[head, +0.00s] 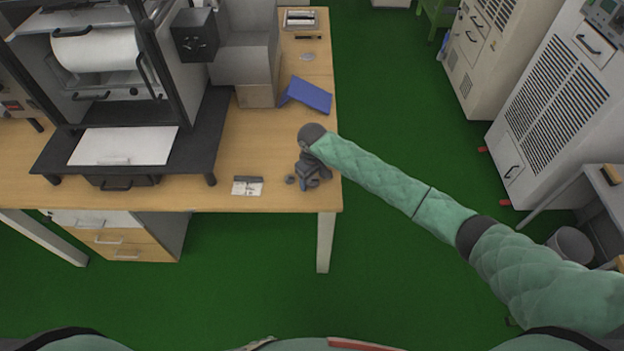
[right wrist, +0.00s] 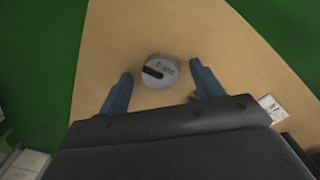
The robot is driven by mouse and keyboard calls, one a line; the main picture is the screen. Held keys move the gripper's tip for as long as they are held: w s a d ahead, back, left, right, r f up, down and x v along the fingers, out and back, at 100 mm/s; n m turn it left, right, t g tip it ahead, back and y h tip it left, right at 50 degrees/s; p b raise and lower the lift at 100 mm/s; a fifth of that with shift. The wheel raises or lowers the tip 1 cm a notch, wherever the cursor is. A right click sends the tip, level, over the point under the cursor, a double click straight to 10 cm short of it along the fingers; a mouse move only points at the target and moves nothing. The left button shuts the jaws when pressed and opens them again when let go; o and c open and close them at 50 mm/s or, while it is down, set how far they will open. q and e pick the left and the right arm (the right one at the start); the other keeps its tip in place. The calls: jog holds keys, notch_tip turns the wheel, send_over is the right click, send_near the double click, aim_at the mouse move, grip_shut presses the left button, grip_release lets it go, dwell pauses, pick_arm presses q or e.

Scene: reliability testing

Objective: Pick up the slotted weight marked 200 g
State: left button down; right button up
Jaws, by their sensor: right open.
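A round grey slotted weight (right wrist: 160,71) with a dark slot lies on the wooden table, seen in the right wrist view. It has small dark markings, too small to read. My right gripper (right wrist: 161,76) is open, with one blue-grey finger on each side of the weight and a gap on both sides. In the head view my right gripper (head: 309,180) is low over the table's front right corner and hides much of that spot; I cannot clearly make out the weight there. My left gripper is not in view.
A small white card with a dark strip (head: 247,187) lies left of the gripper. A blue folded object (head: 308,95) lies farther back. A large dark-framed machine (head: 195,130) fills the left of the table (head: 262,150). Green floor is open to the right.

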jog(key=shift+f, duration=0.1)
jog(key=c, duration=1.2)
